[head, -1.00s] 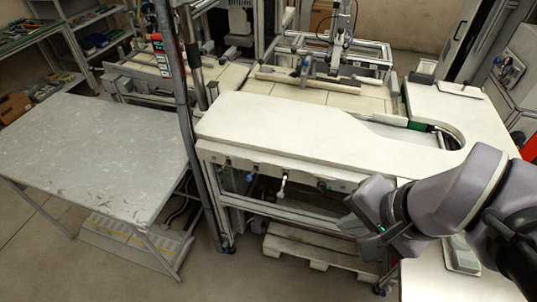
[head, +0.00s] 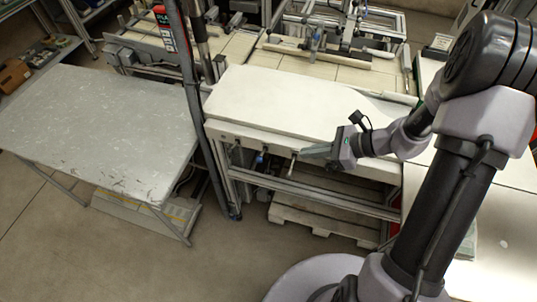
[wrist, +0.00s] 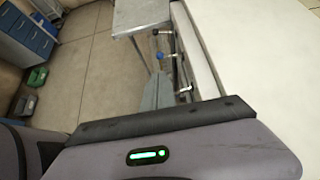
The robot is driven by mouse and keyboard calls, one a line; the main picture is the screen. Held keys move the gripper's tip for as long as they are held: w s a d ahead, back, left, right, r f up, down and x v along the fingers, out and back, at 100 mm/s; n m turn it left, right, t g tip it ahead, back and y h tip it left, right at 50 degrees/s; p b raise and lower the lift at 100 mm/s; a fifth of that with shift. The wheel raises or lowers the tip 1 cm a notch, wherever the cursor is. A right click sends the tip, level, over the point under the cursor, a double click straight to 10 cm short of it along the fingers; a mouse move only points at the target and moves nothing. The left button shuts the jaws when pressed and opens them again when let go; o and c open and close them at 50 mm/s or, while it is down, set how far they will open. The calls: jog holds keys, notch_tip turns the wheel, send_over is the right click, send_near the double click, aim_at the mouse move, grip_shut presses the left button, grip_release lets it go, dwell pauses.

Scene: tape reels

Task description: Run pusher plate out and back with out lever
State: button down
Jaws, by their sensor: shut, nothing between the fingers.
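My gripper (head: 312,152) is shut and empty, its fingers pointing left along the bench's front rail. Its tip is close to a pale-handled lever (head: 292,163); I cannot tell whether they touch. In the wrist view my fingers (wrist: 158,92) lie left of that lever (wrist: 185,90). A blue-tipped lever (head: 260,160) sits further left on the rail; it also shows in the wrist view (wrist: 163,56). No label tells me which is the out lever. A long bar (head: 325,50) across the tiled bed at the back may be the pusher plate.
The white bench top (head: 285,100) lies above the levers. A grey metal table (head: 95,125) stands to the left, past a dark upright post and hoses (head: 183,85). A wooden pallet (head: 325,218) lies under the bench. The floor in front is clear.

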aim_at(262, 159)
jog(key=b+x, duration=0.4)
jog(key=x, duration=1)
